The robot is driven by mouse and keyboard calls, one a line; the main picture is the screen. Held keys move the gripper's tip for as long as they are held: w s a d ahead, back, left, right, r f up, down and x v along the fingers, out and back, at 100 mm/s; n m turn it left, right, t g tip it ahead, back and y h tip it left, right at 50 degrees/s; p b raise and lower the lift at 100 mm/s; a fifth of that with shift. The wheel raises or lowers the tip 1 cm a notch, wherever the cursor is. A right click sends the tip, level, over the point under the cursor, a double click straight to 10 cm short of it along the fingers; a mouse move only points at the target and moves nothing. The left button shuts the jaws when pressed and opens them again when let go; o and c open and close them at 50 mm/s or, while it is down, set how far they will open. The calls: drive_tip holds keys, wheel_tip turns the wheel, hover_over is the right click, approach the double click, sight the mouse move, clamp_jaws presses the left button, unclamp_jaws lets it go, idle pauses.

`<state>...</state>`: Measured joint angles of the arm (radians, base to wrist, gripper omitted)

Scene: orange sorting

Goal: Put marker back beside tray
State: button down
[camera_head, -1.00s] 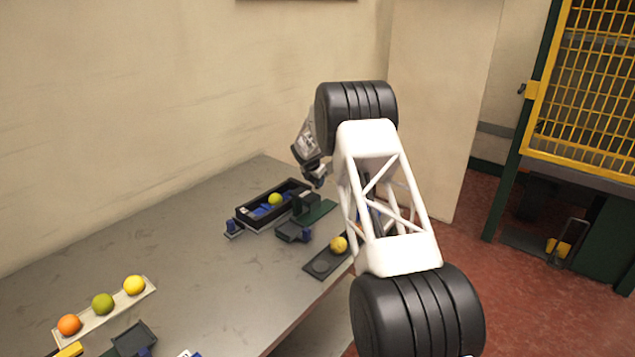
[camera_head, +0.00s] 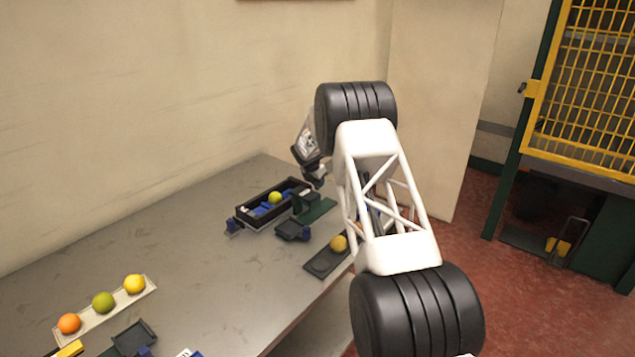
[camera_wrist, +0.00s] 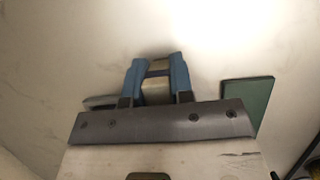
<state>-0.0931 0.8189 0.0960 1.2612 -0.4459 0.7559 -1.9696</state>
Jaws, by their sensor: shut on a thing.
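My gripper (camera_wrist: 156,98) shows in the wrist view as two blue fingers with dark tips. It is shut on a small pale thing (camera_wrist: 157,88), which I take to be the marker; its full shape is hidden. In the head view my gripper (camera_head: 317,178) is at the far end of the table, by the right end of the black tray (camera_head: 243,220). The tray holds a yellow-green fruit (camera_head: 275,198) and blue pieces. The marker cannot be made out in the head view.
A green plate (camera_head: 321,212) lies right of the tray, close to a small dark block (camera_head: 293,231). A dark holder (camera_head: 320,266) with a yellow-orange fruit (camera_head: 339,243) is near the table edge. A pale strip (camera_head: 85,324) bears three fruits. The table's middle is clear.

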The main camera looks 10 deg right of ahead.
drive_tip(key=shift+f, duration=0.15)
drive_tip(key=c, duration=0.5)
unclamp_jaws()
idle(0.4)
drive_tip(key=shift+r, duration=3.95)
drive_tip(key=shift+r, duration=0.1)
